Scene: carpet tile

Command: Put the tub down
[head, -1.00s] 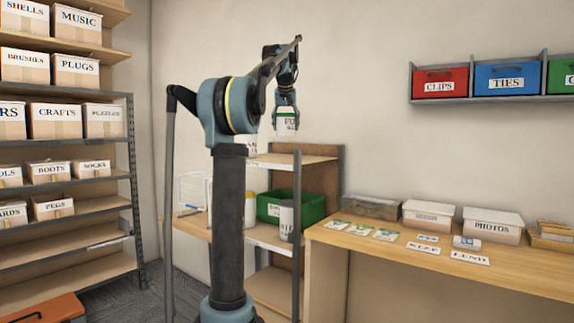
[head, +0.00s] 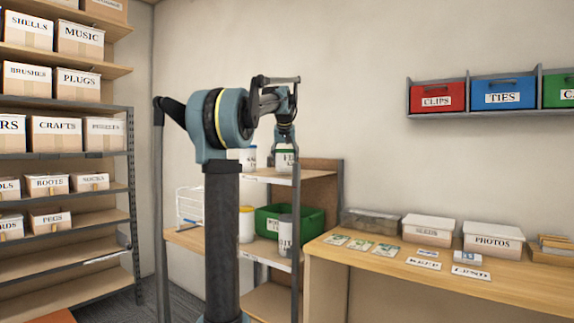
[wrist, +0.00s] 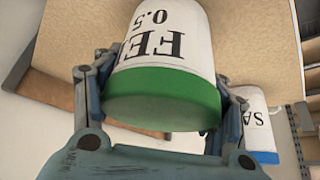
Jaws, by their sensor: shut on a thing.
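The tub (head: 286,161) is white with black lettering and a green lid, which shows clearly in the wrist view (wrist: 164,100). My gripper (head: 286,146) is shut on it near the lid, one finger on each side. The tub is upright over the top board (head: 270,177) of the small shelf unit. Its base is at or just above the board; I cannot tell if it touches. A second white tub with a blue lid (wrist: 262,125), lettered "SA", stands beside it; in the head view it is partly hidden behind my arm.
A lower board holds a green bin (head: 268,218), a grey-lidded container (head: 285,238) and a yellow-lidded one (head: 246,225). The shelf's front post (head: 296,215) stands near the held tub. A wooden counter (head: 400,262) with boxes and cards is at right.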

